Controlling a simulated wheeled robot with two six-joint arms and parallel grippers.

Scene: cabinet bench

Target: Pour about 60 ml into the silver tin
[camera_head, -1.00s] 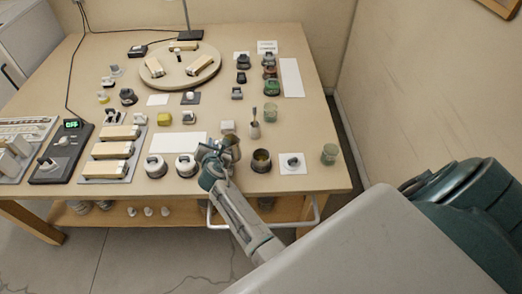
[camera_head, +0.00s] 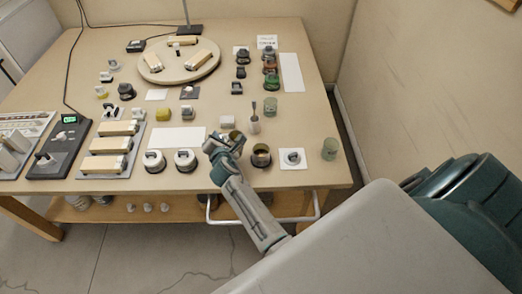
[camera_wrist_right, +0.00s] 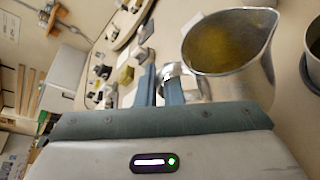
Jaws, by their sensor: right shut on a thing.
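My right gripper (camera_head: 219,145) is shut on a silver metal jug (camera_head: 236,137) above the bench's front part. In the right wrist view the jug (camera_wrist_right: 240,72) has a spout and yellowish contents or interior. The gripper fingers (camera_wrist_right: 164,84) are at its handle side. Just right of it stands a round tin (camera_head: 261,160), dull grey with a brownish inside, likely the silver tin. A container edge (camera_wrist_right: 314,50) at the right of the wrist view may be this tin. No stream shows between them. My left gripper is not in view.
A blank white sheet (camera_head: 178,138) lies left.

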